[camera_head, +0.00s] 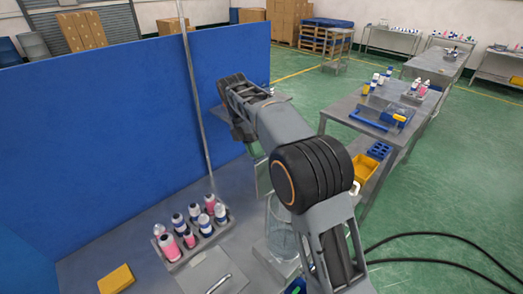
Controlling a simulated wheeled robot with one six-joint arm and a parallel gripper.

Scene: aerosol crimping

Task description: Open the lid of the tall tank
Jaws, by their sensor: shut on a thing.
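My arm reaches away over the bench, and my gripper (243,132) points down at its far end, by the blue wall. Its fingertips are small and mostly hidden; it is shut on what appears to be the lid of the tall tank. A flat grey plate (274,99), probably this lid, shows just behind and right of my wrist. Below my gripper is a narrow upright body with a greenish side (262,172), probably the tall tank, largely covered by my arm. How far the lid stands open cannot be told.
A rack (173,266) of pink and white bottles stands on the steel bench (135,222), near a yellow block (115,279) and a clear cylinder (282,228). A metal post (195,95) rises by the blue wall (90,130). Steel tables (350,105) stand right; green floor (460,190) lies between.

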